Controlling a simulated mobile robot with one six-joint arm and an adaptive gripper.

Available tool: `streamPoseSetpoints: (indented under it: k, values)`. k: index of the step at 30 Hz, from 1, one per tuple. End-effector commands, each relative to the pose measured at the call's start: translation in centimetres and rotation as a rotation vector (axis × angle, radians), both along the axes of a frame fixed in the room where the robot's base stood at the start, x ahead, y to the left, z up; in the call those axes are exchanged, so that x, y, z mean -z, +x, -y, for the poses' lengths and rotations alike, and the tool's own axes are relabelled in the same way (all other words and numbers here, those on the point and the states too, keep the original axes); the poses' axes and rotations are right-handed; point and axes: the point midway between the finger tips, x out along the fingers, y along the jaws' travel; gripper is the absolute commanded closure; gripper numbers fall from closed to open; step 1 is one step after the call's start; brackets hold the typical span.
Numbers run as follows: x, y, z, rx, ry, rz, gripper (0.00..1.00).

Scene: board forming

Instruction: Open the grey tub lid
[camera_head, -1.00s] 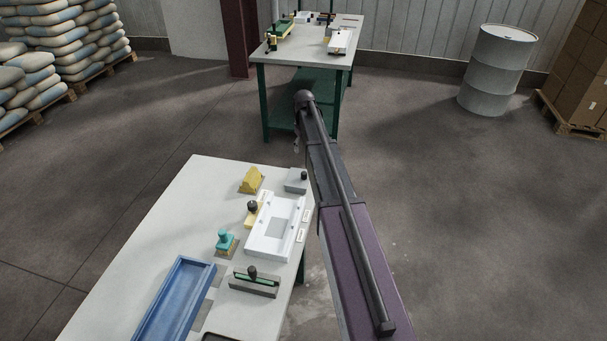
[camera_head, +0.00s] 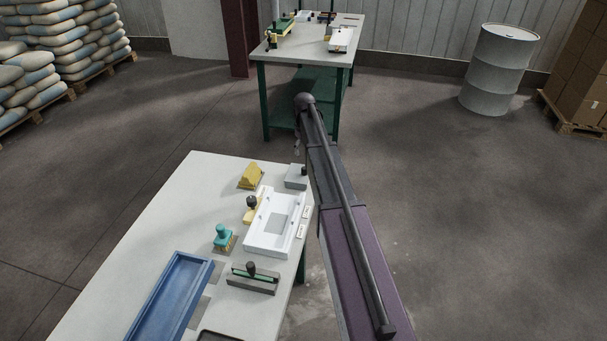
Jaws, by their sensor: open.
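A small grey tub (camera_head: 295,182) stands at the far right corner of the near table, close to my arm. A dark knob (camera_head: 304,171) shows on its top, and the lid looks closed, though it is small at this distance. My arm reaches up from the bottom right, past the right side of the table. My gripper cannot be made out; the arm links hide that end. Nothing is seen touching the tub.
The near table (camera_head: 190,185) also holds a white tray (camera_head: 267,242), a yellow block (camera_head: 251,176), a teal-handled tool (camera_head: 222,236), a dark-knobbed grey block (camera_head: 251,280) and a blue trough (camera_head: 170,297). A second table (camera_head: 300,45) and a drum (camera_head: 500,70) stand beyond open floor.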

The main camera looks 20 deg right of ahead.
Motion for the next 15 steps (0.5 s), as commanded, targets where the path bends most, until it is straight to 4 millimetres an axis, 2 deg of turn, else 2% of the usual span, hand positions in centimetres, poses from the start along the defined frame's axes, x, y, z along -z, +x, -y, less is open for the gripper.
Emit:
streamPoseSetpoints:
  k: [1, 15]
  values:
    - [0.8, 0.0, 0.0, 0.0, 0.0, 0.0, 0.3]
    - [4.5, 0.0, 0.1, 0.001, 0.0, 0.0, 0.3]
